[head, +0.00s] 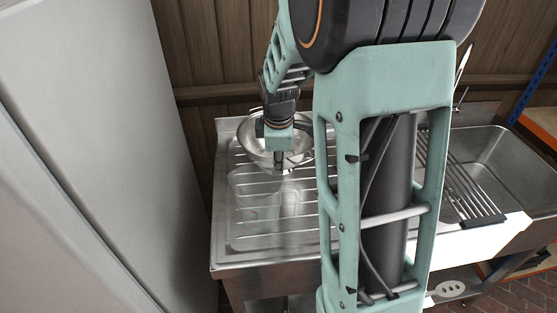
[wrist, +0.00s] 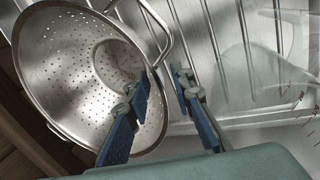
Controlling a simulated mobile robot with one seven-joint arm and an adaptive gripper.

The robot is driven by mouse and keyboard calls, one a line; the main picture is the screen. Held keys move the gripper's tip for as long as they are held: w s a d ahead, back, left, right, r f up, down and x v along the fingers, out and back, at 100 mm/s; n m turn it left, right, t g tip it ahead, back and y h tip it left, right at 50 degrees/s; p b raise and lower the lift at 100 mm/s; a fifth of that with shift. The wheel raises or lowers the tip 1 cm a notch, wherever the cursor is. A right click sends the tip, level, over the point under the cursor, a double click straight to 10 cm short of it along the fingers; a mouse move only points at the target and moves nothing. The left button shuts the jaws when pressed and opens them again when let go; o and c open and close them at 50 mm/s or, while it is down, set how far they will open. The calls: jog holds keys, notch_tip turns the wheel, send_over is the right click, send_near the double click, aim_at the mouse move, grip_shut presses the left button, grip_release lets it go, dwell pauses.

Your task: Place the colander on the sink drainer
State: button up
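The steel colander (head: 248,145) is a perforated metal bowl at the back left of the ribbed sink drainer (head: 245,243). In the wrist view the colander (wrist: 62,60) fills the left side, with a wire handle at its rim near my fingers. Whether its base rests fully on the drainer cannot be told. My gripper (head: 279,165) points down at the colander's front right rim. In the wrist view its blue fingers (wrist: 160,82) stand apart with a gap between them, and I see nothing clamped there. The drainer's ribs (wrist: 198,40) show behind the fingers.
A see-through object (wrist: 250,75) lies right of my fingers, its shape unclear. The sink basin (head: 505,160) is at the right, with a dark slatted rack (head: 468,190) over its left part. A tall grey cabinet (head: 90,130) stands close on the left.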

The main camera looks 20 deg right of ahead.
jog(key=shift+r, duration=0.3)
jog(key=v, duration=1.1)
jog(key=shift+r+p, duration=0.3)
jog(key=shift+r, duration=0.1)
jog(key=shift+s, duration=0.15)
